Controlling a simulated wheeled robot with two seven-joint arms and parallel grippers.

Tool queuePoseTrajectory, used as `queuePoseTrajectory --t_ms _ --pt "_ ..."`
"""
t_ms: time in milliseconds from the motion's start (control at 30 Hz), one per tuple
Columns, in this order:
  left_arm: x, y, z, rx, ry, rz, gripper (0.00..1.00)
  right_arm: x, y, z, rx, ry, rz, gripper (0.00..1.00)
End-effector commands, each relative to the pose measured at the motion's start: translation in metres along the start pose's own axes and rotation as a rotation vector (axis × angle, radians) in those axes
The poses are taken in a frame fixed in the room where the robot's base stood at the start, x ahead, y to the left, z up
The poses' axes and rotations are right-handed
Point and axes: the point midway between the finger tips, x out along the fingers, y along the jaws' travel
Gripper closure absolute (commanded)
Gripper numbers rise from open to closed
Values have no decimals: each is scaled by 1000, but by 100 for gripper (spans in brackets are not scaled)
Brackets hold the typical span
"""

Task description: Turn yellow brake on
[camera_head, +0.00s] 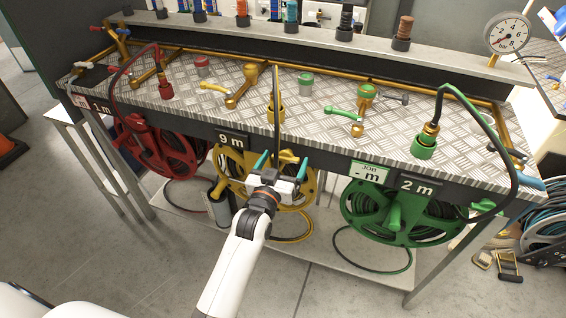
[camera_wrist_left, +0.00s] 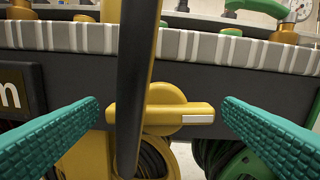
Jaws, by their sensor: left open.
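The yellow brake (camera_head: 288,157) sits on the dark front panel above the yellow hose reel (camera_head: 226,168). In the left wrist view the brake (camera_wrist_left: 185,113) is a round hub with a bar lying level, its pale-marked end to the right. My left gripper (camera_head: 283,164) is open in front of it. In the left wrist view its teal fingers stand either side of the brake, apart from it. A dark hose with a yellow edge (camera_wrist_left: 137,80) hangs upright between the fingers, in front of the bar's left part. My right gripper is not in view.
A red reel (camera_head: 170,150) is to the left and a green reel (camera_head: 400,215) to the right. The bench top (camera_head: 185,108) carries several valves. A green hose (camera_head: 513,165) loops over the right end.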

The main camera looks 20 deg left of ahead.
Motion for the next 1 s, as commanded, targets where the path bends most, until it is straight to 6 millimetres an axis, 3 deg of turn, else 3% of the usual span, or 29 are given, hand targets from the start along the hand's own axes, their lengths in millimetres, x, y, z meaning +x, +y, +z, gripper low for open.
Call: queuePoseTrajectory --t_ms 100,367,400,600,867,900,1000 --pt "0 0 0 0 0 0 13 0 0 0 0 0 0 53" --pt "0 0 0 0 -1 0 55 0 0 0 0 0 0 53" --pt "0 0 0 0 -1 0 56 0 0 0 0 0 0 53" --pt "0 0 4 84 1 0 55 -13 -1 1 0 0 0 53" --pt "0 0 0 106 -1 0 55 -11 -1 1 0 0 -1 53" --pt "0 0 0 106 -1 0 30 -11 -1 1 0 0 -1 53" --pt "0 0 0 105 -1 0 13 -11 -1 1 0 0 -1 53"
